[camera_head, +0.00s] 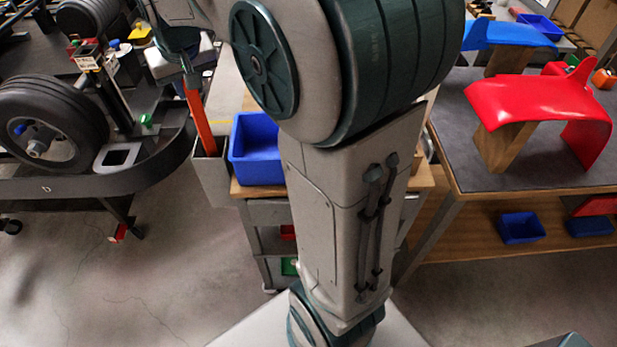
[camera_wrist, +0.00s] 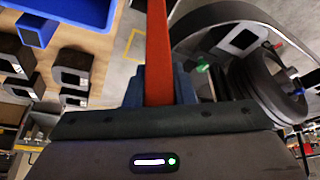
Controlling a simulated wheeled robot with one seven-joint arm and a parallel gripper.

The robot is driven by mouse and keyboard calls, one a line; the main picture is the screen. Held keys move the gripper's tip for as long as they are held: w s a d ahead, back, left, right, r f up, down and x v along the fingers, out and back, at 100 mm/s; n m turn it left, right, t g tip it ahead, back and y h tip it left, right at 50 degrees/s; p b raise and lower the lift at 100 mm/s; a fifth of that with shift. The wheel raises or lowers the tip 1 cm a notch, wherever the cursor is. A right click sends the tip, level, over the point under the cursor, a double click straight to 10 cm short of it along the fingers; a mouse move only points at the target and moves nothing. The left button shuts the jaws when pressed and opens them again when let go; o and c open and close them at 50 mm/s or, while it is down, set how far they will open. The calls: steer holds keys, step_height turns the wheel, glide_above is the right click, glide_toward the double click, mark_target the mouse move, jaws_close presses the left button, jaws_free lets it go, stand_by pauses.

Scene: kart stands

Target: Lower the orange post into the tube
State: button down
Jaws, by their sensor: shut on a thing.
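The orange post (camera_head: 198,118) hangs nearly upright, slightly tilted, from my gripper (camera_head: 189,78). My gripper is shut on its upper part. The grey tube (camera_head: 213,182) is fixed at the left side of a wooden-topped cart, open end up. The post's lower end is at the tube's mouth; I cannot tell how far inside it is. In the wrist view, the post (camera_wrist: 158,45) runs away from between the fingers (camera_wrist: 160,88) and out of the top edge, so its lower end and the tube are not visible there.
A blue bin (camera_head: 256,148) stands on the cart right beside the tube. A dark stand (camera_head: 130,172) with a wheel (camera_head: 45,128) is at the left. A table with a red panel (camera_head: 535,105) is at the right. Open floor (camera_head: 120,270) lies at lower left.

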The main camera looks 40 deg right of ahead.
mark_target(203, 127)
steer(key=shift+f+b, duration=2.25)
steer(key=shift+f, duration=0.75)
steer(key=shift+f+b, duration=1.95)
steer(key=shift+f, duration=0.55)
steer(key=c, duration=1.1)
jaws_free()
steer(key=shift+c, duration=0.2)
steer(key=p+v, duration=0.1)
steer(key=v, duration=1.3)
steer(key=shift+w+p, duration=0.1)
steer(key=shift+p, duration=0.2)
steer(key=s+f+g+p, duration=0.1)
steer(key=s+f+p, duration=0.3)
steer(key=s, duration=0.4)
steer(key=s+f+p, duration=0.4)
steer(key=s, duration=0.5)
steer(key=shift+d+f+n+g, duration=0.25)
steer(key=shift+n+g, duration=0.05)
steer(key=shift+g, duration=0.1)
